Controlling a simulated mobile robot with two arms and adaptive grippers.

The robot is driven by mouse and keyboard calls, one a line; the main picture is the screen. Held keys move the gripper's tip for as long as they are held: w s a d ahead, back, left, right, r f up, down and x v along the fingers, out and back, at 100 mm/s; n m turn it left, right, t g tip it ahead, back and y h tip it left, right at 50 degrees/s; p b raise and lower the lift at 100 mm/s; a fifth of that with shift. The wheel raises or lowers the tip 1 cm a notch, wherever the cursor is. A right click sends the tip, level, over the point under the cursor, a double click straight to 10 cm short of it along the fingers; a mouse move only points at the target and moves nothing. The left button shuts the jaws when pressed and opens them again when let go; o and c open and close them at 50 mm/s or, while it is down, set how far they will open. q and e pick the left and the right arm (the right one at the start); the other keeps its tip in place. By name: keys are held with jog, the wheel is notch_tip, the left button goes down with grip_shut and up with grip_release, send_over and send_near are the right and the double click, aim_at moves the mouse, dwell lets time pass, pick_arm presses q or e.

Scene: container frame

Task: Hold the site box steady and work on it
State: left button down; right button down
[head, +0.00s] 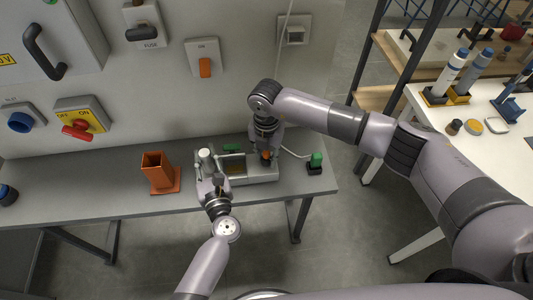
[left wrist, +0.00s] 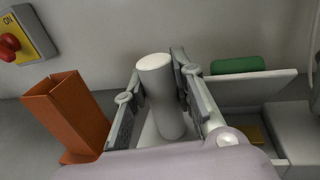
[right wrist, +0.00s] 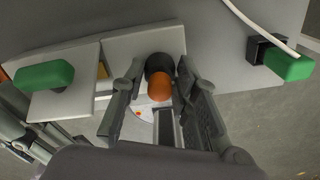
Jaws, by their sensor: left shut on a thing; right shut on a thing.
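The grey site box (head: 265,177) stands on the bench. My left gripper (head: 207,168) is shut on the pale upright post (left wrist: 157,66) at the box's left end, with a finger on each side of it. My right gripper (head: 266,150) reaches down from above at the box's right end. It is shut on the black and orange knob (right wrist: 160,83), which sits between its fingers. A grey panel with a green handle (right wrist: 44,76) is at the box; the handle also shows in the left wrist view (left wrist: 238,65). The post's base is partly hidden.
An orange holder (head: 158,171) stands left of the box. A dark socket with a green plug (head: 316,160) and white cable lies to the right. Wall switches (head: 82,119) are behind the bench. A white table (head: 490,142) holds bottles at the right.

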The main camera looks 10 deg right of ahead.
jog(key=shift+m, duration=0.3)
jog(key=c, duration=1.2)
grip_release()
jog(key=shift+c, duration=0.2)
notch_tip(320, 180, up, 12)
